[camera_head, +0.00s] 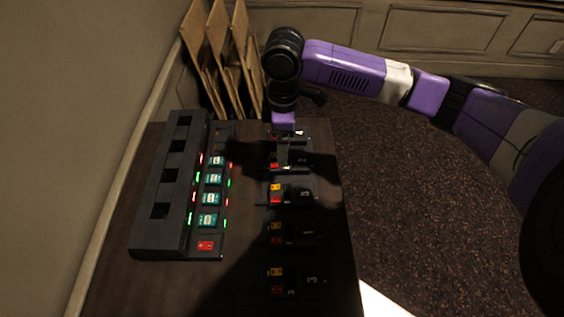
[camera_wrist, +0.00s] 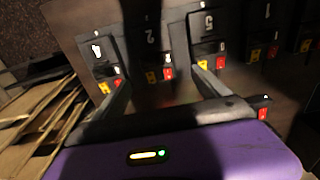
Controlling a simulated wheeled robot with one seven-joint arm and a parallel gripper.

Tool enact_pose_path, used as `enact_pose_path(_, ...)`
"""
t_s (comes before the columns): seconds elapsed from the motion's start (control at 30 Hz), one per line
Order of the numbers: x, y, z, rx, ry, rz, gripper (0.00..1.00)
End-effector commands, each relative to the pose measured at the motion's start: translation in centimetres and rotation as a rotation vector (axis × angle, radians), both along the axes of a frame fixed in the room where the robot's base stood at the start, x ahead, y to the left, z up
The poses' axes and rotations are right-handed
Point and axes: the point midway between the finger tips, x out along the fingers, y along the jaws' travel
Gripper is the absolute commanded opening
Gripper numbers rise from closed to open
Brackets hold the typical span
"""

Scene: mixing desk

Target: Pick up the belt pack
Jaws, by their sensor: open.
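Several black belt packs with red and yellow buttons lie in a column on the dark desk (camera_head: 245,285). In the head view one lies near the middle (camera_head: 290,193), with others nearer the front (camera_head: 292,234). My gripper (camera_head: 292,155) is low over the far end of the column and partly hides the packs there. In the wrist view my open gripper (camera_wrist: 161,80) has its fingers apart, with the belt pack marked 2 (camera_wrist: 150,42) ahead between them. A pack marked 5 (camera_wrist: 208,24) is to its right. Which pack is meant, and whether the fingers touch one, I cannot tell.
A long black rack (camera_head: 165,215) with slots, green-screened units and red and green lights stands left of the packs. My arm's shadow darkens the desk.

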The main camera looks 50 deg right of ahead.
Motion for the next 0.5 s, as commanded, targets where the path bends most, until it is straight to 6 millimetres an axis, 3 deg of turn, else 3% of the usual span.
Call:
enact_pose_path(0.37,-0.3,-0.6,-3.3,-0.010,0.014,-0.003,0.85)
enact_pose_path(0.5,-0.1,-0.6,-5.3,-0.009,0.016,-0.003,0.85)
